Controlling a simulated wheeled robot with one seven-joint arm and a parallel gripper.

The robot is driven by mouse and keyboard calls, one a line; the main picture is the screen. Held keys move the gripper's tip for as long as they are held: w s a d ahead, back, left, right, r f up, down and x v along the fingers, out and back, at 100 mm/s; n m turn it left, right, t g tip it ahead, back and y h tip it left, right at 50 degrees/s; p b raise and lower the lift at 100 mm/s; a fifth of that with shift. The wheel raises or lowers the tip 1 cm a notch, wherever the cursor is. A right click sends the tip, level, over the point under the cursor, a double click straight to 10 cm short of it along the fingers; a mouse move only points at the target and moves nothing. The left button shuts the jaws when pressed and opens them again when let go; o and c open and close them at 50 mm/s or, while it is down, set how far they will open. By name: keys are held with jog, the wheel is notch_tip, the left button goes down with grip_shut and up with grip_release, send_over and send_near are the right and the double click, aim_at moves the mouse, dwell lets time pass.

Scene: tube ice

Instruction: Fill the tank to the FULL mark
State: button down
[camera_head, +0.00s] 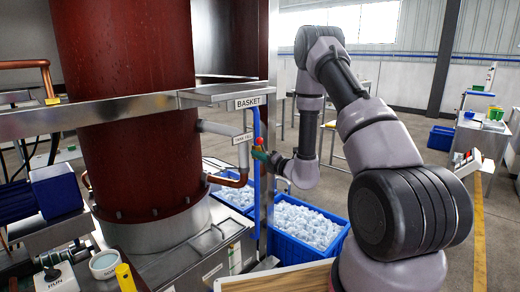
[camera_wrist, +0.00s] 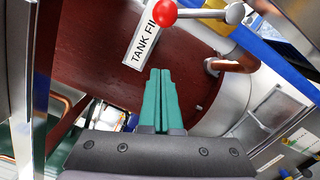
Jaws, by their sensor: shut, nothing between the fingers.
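The tall dark red tank (camera_head: 125,70) stands at left in the head view. A white TANK FILL label (camera_head: 242,138) hangs beside it, and shows in the wrist view (camera_wrist: 143,42). A lever with a red ball knob (camera_wrist: 163,12) crosses the top of the wrist view; the knob also shows in the head view (camera_head: 258,142). My gripper (camera_wrist: 160,72) has its green fingers shut together, empty, pointing toward the tank wall below the knob. It looks apart from the knob; in the head view it is small beside the knob (camera_head: 261,155). I see no FULL mark or water level.
Blue bins of ice (camera_head: 305,225) stand below my arm. A BASKET sign (camera_head: 250,102) is on the steel shelf above the lever. A blue upright (camera_head: 257,185) and copper pipe (camera_head: 230,182) are close to the gripper. A box marked RUN (camera_head: 62,280) is front left.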

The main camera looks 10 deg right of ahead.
aim_at(261, 141)
jog(key=w, duration=0.1)
jog(key=w+d+r, duration=0.1)
jog(key=w+d, duration=0.1)
jog(key=shift+w+r, duration=0.3)
jog(key=shift+w+d+r, duration=0.25)
jog(key=shift+d+r, duration=0.15)
jog(key=shift+r, duration=0.05)
dwell(0.4)
jog(key=m, duration=0.1)
jog(key=d+r+m, duration=0.1)
jog(key=m, duration=0.1)
jog(key=shift+w, duration=0.4)
jog(key=shift+w+d+r+m+h, duration=0.15)
jog(key=shift+w+d+r+m, duration=0.15)
jog(key=shift+d+m, duration=0.15)
jog(key=shift+w+d+r+m+h, duration=0.15)
jog(key=shift+w+d+m, duration=0.15)
jog(key=shift+d+m, duration=0.15)
jog(key=shift+s+a, duration=0.1)
